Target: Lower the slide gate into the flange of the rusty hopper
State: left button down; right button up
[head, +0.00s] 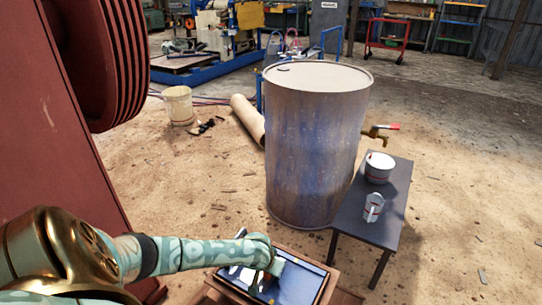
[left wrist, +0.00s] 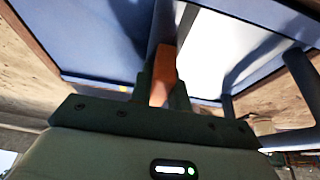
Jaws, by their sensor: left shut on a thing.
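My left gripper (head: 262,268) reaches in at the bottom centre of the head view, low over a brown-rimmed rectangular frame (head: 318,258). The frame looks like the hopper's flange, with a dark, bluish interior. In the left wrist view my gripper (left wrist: 162,85) is shut on an orange-brown bar (left wrist: 163,70), which looks like part of the slide gate. Blue-grey surfaces with a bright patch lie beyond the fingers. The rest of the gate cannot be told apart from the frame, so I cannot tell whether it sits inside. My right gripper is not in view.
A large blue, rusty drum (head: 315,150) stands just behind the frame. A dark bench (head: 385,228) to the right holds a white pot (head: 379,168) and a white mug (head: 373,208). A red machine (head: 55,150) fills the left.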

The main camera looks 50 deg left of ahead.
pick_arm(q)
jog(key=shift+w, duration=0.1)
jog(key=c, duration=1.3)
grip_release()
jog(key=shift+r, duration=0.1)
jog(key=shift+o, duration=0.2)
jog(key=shift+s, duration=0.2)
jog(key=p+v, duration=1.1)
jog(key=v, duration=0.5)
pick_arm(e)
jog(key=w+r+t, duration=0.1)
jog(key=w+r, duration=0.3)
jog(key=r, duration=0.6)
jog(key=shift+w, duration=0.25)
pick_arm(q)
jog(key=shift+w+r, duration=0.1)
jog(key=shift+w, duration=0.05)
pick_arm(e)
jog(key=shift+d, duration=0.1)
